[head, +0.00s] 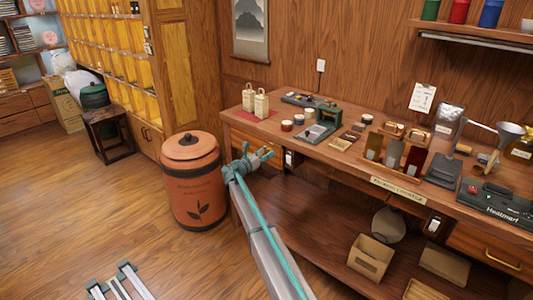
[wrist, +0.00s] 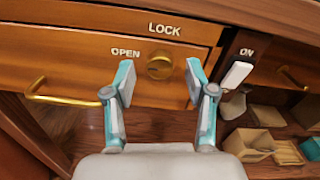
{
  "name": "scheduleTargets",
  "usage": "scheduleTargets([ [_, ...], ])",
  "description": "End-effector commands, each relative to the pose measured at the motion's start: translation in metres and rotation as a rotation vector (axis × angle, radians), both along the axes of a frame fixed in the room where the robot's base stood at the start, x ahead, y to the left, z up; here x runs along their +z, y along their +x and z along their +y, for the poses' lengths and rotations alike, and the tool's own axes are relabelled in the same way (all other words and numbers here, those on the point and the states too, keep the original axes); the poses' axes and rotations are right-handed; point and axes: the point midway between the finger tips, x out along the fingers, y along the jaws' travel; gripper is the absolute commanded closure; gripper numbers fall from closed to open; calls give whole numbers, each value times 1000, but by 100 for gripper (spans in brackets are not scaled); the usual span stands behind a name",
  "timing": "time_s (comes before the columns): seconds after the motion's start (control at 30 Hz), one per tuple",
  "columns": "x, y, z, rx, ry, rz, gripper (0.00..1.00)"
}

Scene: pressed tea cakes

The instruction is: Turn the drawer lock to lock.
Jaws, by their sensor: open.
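The drawer lock (wrist: 159,66) is a round brass knob on the wooden drawer front (wrist: 60,62), with the word OPEN to its left and LOCK above it. My gripper (wrist: 158,80) is open, with one teal-edged finger to each side of the lock in the wrist view. I cannot tell whether the fingers are level with the knob or short of it. The brass drawer handle (wrist: 62,97) is at the left. In the head view my gripper (head: 254,160) is at the left end of the counter and hides the lock.
A white switch (wrist: 236,75) marked ON is just right of the right finger. A terracotta tea jar (head: 190,185) stands left of my arm. The counter (head: 345,150) carries several small goods. Boxes (head: 370,257) sit on the lower shelf. Open floor lies at the left.

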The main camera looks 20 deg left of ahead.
Motion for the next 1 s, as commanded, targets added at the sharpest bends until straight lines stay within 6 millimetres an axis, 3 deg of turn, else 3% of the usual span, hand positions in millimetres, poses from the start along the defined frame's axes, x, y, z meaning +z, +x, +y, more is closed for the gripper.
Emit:
scheduleTargets([
  [0.1,0,9,-2,0,0,0,44],
  [0.4,0,11,-4,1,0,0,44],
  [0.73,0,11,-4,0,0,0,99],
  [1.0,-1,11,-4,0,16,-5,100],
])
